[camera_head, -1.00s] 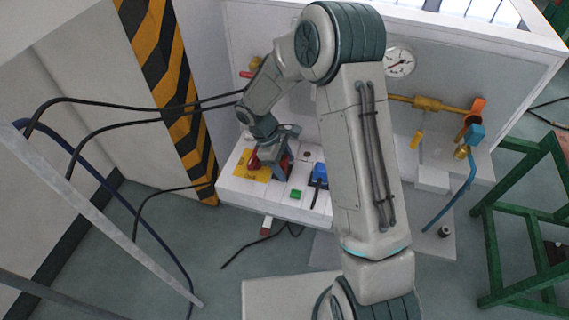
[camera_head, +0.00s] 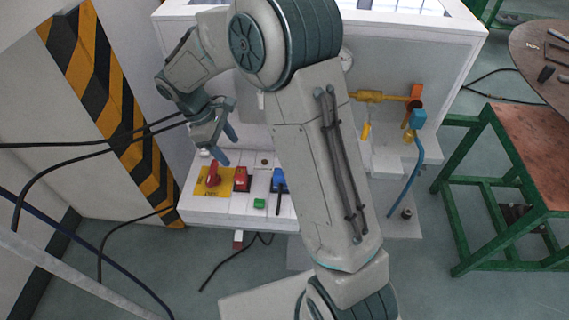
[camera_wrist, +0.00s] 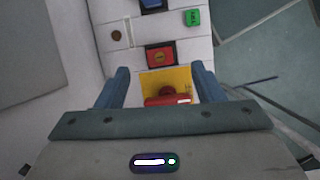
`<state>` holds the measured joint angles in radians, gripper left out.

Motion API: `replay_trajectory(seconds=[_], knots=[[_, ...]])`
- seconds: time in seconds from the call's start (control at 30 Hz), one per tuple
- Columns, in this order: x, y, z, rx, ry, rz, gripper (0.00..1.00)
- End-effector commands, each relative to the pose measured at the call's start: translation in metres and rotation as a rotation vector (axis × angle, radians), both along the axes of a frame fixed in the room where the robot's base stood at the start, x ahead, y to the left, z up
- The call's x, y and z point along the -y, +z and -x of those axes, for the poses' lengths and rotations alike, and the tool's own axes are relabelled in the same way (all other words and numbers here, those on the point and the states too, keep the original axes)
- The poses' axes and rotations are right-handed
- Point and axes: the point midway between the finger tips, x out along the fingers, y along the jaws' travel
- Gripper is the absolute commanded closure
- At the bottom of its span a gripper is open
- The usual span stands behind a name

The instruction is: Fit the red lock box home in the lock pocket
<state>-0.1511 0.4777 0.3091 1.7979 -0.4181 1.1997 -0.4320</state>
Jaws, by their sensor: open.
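The red lock box (camera_head: 242,178) sits in the white panel's top, just right of the yellow plate. In the wrist view the red box (camera_wrist: 160,56) has a dark centre with small yellow marking and lies beyond the plate. Its seating depth and the lock pocket beneath it cannot be made out. My gripper (camera_head: 226,146) is open and empty, raised above the panel and clear of the box.
A red rotary handle (camera_head: 214,173) stands on the yellow plate (camera_head: 203,188), close to the box. A blue block (camera_head: 279,180) and a green button (camera_head: 259,203) are to the right. Black cables hang at left. A green-framed table (camera_head: 500,190) stands at right.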

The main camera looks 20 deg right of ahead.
Motion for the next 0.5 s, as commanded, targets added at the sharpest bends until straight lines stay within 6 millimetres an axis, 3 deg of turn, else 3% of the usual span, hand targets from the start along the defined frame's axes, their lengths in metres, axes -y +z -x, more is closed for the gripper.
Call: replay_trajectory(seconds=[0.2,0.5], knots=[[0.041,0.049,0.041,0.134,-0.236,-0.039,0.38],[0.089,0.089,0.114,0.317,-0.615,-0.149,0.38]])
